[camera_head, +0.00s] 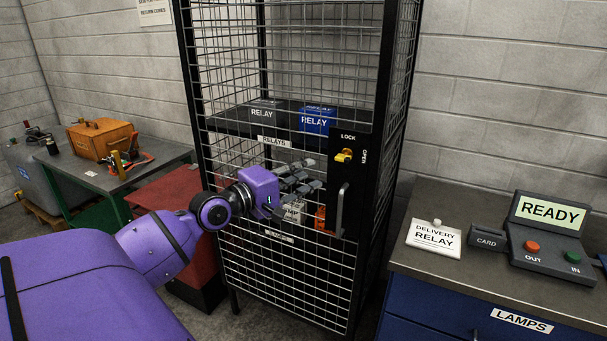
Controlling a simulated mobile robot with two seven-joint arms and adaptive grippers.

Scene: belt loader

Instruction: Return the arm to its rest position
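My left arm comes in from the lower left, its purple forearm and wrist reaching to the front of the wire cage. My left gripper (312,174) is in front of the cage mesh, below the RELAYS label. Its dark grey fingers point right toward the lock side and look spread apart, with nothing visible between them. Whether the fingertips touch the mesh is hard to tell. My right gripper is out of view.
The wire cage (300,265) stands upright, its door handle (340,210) and yellow lock knob (344,156) right of my gripper. Inside are a blue relay box (318,120) and a grey one (262,113). A counter (440,260) with a READY console (550,235) is at right.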

